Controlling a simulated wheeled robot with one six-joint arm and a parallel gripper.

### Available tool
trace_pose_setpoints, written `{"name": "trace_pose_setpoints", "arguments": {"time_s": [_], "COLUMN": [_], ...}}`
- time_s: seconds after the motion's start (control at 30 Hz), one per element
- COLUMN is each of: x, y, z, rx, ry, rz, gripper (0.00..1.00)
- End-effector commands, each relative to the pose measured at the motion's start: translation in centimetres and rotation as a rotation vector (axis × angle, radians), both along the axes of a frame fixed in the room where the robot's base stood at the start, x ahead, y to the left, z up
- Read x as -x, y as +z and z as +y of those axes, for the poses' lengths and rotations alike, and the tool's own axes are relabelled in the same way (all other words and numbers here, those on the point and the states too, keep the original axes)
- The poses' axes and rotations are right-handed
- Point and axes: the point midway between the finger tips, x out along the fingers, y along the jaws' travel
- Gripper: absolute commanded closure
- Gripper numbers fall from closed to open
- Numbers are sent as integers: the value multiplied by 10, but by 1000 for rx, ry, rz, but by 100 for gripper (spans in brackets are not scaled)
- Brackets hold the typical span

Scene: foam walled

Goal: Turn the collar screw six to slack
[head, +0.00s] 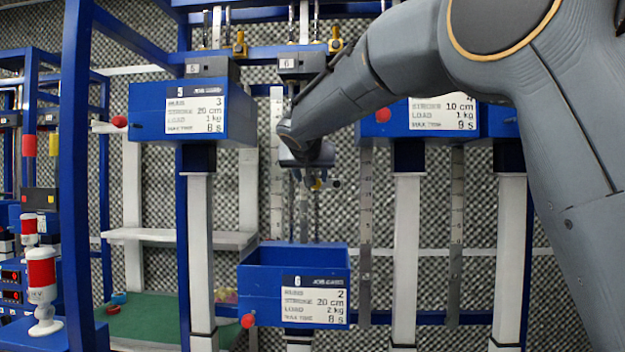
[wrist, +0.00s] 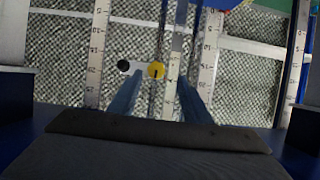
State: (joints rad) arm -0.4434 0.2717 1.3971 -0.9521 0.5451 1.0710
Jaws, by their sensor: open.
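My gripper (head: 313,180) points toward the back wall, above the lower blue box numbered 6 (head: 262,257). In the wrist view its two bluish fingers (wrist: 160,82) are open and apart. A round yellow screw head (wrist: 156,70) with a short dark mark shows between the fingertips; I cannot tell whether the fingers reach around it. The grey block marked 6 (head: 301,62) is higher up.
Blue box 5 (head: 150,110) is at upper left, with another labelled box (head: 428,117) at right behind my arm. Upright scales (wrist: 97,50) flank the fingers. White posts (head: 203,250) stand below the boxes. A red-topped lamp (head: 42,280) is at far left.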

Motion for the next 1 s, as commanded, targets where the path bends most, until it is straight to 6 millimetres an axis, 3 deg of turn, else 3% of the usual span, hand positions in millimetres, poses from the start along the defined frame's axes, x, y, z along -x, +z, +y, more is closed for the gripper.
{"name": "trace_pose_setpoints", "arguments": {"time_s": [0.3,0.77,1.0], "x": [-40,-48,-48], "y": [-15,-20,-19], "z": [-7,-4,-4], "rx": [0,0,0], "ry": [-8,-3,-2], "rz": [1,0,0], "gripper": [56,56,96]}}
